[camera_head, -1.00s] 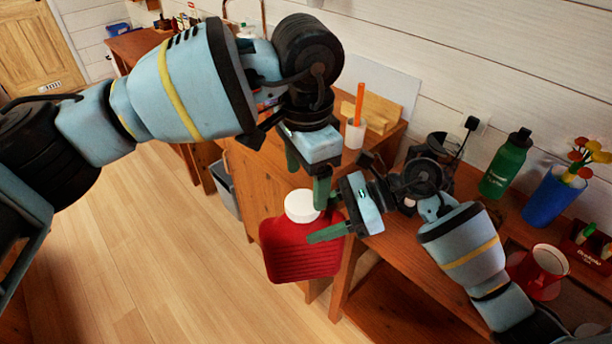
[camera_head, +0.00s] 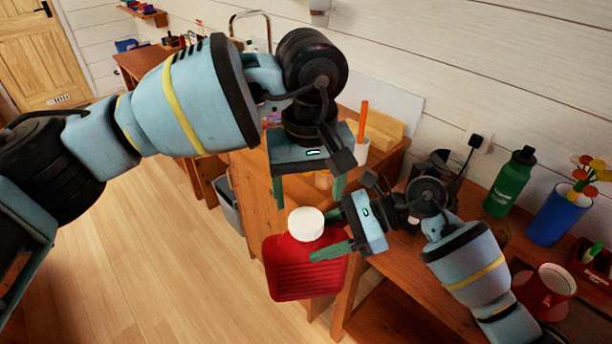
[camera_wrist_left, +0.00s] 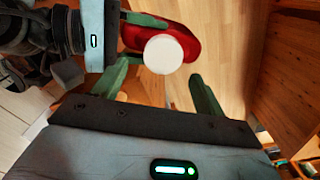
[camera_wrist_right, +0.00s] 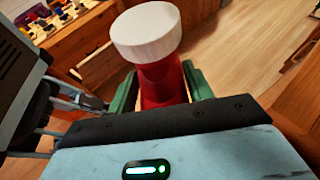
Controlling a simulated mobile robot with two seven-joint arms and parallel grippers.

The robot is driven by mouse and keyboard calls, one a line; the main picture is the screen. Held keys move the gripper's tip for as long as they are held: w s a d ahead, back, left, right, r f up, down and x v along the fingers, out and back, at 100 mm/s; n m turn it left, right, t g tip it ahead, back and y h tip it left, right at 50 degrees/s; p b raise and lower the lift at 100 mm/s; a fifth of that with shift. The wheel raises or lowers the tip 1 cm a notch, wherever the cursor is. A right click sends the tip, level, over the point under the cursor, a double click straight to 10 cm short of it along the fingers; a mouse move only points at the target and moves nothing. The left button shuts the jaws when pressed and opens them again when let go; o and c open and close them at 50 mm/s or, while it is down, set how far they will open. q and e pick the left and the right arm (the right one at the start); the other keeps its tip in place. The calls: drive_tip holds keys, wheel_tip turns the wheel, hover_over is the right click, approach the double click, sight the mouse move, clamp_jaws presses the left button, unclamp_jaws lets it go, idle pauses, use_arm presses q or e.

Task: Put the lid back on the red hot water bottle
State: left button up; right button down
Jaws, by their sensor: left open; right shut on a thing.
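The red hot water bottle (camera_head: 303,270) hangs upright in front of the wooden desk, its ribbed body below my right gripper (camera_head: 338,232). That gripper is shut on the bottle's red neck (camera_wrist_right: 161,84). The white lid (camera_head: 306,223) sits on top of the neck and also shows in the right wrist view (camera_wrist_right: 146,31). My left gripper (camera_head: 307,199) is open just above the lid, its fingers pointing down and spread. In the left wrist view the round white lid (camera_wrist_left: 163,54) lies between and beyond the fingers, with no finger visibly touching it.
On the desk (camera_head: 395,150) stand a white cup (camera_head: 358,150) with an orange stick, a green bottle (camera_head: 510,181), a blue vase (camera_head: 558,217) with flowers and a red mug (camera_head: 544,291). The wooden floor (camera_head: 150,240) to the left is clear.

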use_arm(q)
drive_tip(key=n, duration=0.5)
drive_tip(key=shift+r, duration=0.15)
drive_tip(key=n, duration=0.4)
drive_tip(key=shift+r+n, duration=0.15)
drive_tip(key=shift+n, duration=0.25)
drive_tip(key=n, duration=0.4)
drive_tip(key=shift+a+r+n, duration=0.1)
drive_tip(key=shift+r+n, duration=0.05)
drive_tip(key=shift+n, duration=0.15)
drive_tip(key=n, duration=0.6)
drive_tip(key=shift+r, duration=0.15)
drive_tip(key=n, duration=0.6)
drive_tip(key=shift+r, duration=0.2)
drive_tip(key=n, duration=0.5)
drive_tip(key=shift+a+r, duration=0.1)
drive_tip(key=n, duration=0.4)
drive_tip(key=shift+r+n, duration=0.15)
drive_tip(key=shift+n, duration=0.25)
drive_tip(key=n, duration=0.6)
drive_tip(key=shift+s+r, duration=0.1)
drive_tip(key=shift+r, duration=0.05)
